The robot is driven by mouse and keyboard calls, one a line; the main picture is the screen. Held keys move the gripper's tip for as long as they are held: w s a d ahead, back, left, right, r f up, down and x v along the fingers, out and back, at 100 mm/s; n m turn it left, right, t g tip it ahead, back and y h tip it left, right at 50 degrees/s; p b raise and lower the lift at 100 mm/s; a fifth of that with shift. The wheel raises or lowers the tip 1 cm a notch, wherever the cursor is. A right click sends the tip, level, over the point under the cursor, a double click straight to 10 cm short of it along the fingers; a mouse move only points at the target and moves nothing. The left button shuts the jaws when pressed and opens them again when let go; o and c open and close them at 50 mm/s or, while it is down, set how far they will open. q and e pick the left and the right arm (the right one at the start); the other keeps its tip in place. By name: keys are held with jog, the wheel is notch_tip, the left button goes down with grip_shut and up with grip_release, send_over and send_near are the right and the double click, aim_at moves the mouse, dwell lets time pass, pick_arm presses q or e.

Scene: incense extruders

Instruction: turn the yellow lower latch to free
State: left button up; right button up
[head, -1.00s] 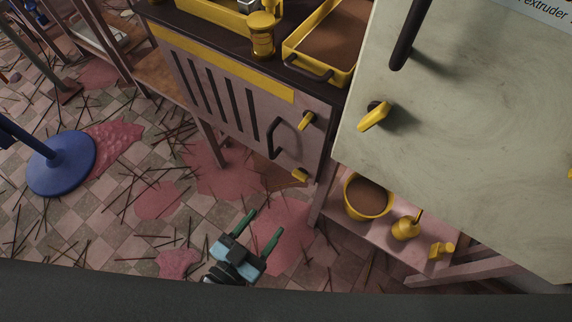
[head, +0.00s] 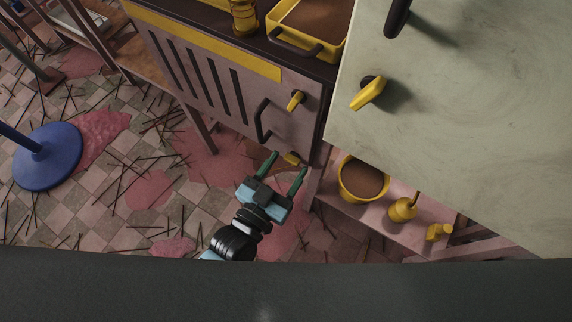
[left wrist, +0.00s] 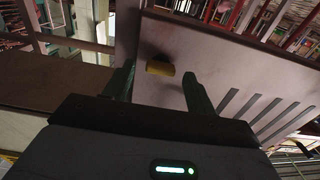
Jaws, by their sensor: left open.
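The yellow lower latch (head: 291,159) sits at the bottom right of the slotted cabinet door (head: 222,85), below a black handle. In the left wrist view the latch (left wrist: 160,68) shows as a short yellow bar lying roughly level, between my fingers and beyond them. My left gripper (head: 286,168) is open and empty, its green fingertips just short of the latch in the head view. It also shows in the left wrist view (left wrist: 158,85) with one finger on each side of the latch. A yellow upper latch (head: 296,101) is on the same door. My right gripper is not seen.
A pale panel (head: 460,120) with another yellow latch (head: 368,93) stands at the right. A low shelf holds a yellow pot (head: 362,180) and a small yellow flask (head: 402,209). A blue round base (head: 47,157) and scattered sticks lie on the floor at left.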

pick_arm(q)
jog(key=shift+w+d, duration=0.15)
jog(key=shift+w, duration=0.1)
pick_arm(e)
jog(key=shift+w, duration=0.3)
pick_arm(q)
jog(key=c, duration=1)
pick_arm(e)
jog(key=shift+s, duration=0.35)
